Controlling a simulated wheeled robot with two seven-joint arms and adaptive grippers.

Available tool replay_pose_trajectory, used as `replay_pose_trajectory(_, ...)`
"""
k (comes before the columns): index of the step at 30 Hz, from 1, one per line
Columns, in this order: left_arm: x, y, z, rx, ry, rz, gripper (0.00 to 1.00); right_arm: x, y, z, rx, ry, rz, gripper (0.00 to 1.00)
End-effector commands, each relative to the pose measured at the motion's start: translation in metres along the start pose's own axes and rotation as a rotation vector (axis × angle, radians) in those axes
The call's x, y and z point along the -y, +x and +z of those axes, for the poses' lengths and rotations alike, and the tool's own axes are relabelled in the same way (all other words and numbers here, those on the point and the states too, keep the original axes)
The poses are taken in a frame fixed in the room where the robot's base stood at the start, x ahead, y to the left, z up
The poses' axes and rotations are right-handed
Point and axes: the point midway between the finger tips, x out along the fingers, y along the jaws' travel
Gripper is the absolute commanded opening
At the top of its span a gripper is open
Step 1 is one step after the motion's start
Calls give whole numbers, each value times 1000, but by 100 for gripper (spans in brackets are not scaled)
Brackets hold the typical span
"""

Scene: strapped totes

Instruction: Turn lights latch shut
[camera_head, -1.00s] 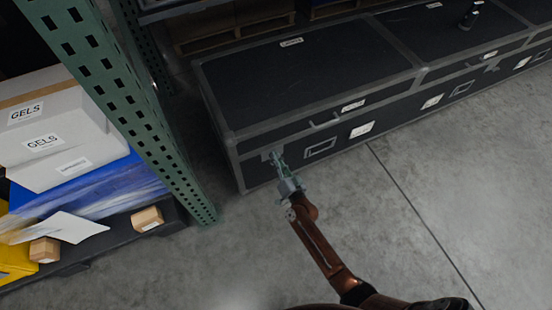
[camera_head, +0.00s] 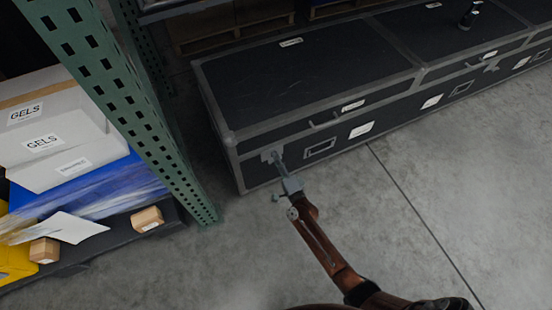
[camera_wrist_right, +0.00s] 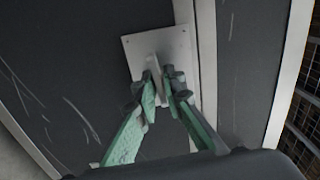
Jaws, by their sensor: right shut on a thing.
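The black case (camera_head: 300,85) with grey metal edges stands on the floor, its lid down. On its front face near the left corner is a latch with a light metal plate (camera_head: 271,153). In the right wrist view the latch plate (camera_wrist_right: 178,48) is square, with a thin raised tab (camera_wrist_right: 153,68) at its middle. My right gripper (camera_head: 279,161) is at the latch. In the right wrist view its two green fingers (camera_wrist_right: 160,88) close on the tab, one on each side. The case label cannot be read. My left gripper is out of view.
A green perforated rack upright (camera_head: 150,110) stands close left of the case. Boxes marked GELS (camera_head: 45,125) sit on a dark pallet at the left. A second black case (camera_head: 450,35) adjoins at the right. The concrete floor in front is clear.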

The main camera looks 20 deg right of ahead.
Motion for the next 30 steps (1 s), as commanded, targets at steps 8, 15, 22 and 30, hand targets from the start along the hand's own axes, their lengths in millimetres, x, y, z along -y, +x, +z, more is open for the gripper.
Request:
replay_pose_trajectory(8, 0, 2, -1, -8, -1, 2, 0, -2, -1, 1, 2, 86, 3, 0)
replay_pose_trajectory(15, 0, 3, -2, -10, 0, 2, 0, -2, -1, 1, 2, 103, 3, 0)
replay_pose_trajectory(22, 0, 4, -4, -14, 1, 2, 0, -2, -1, 1, 2, 103, 4, 0)
replay_pose_trajectory(30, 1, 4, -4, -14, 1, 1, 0, -2, -1, 1, 1, 102, 2, 23)
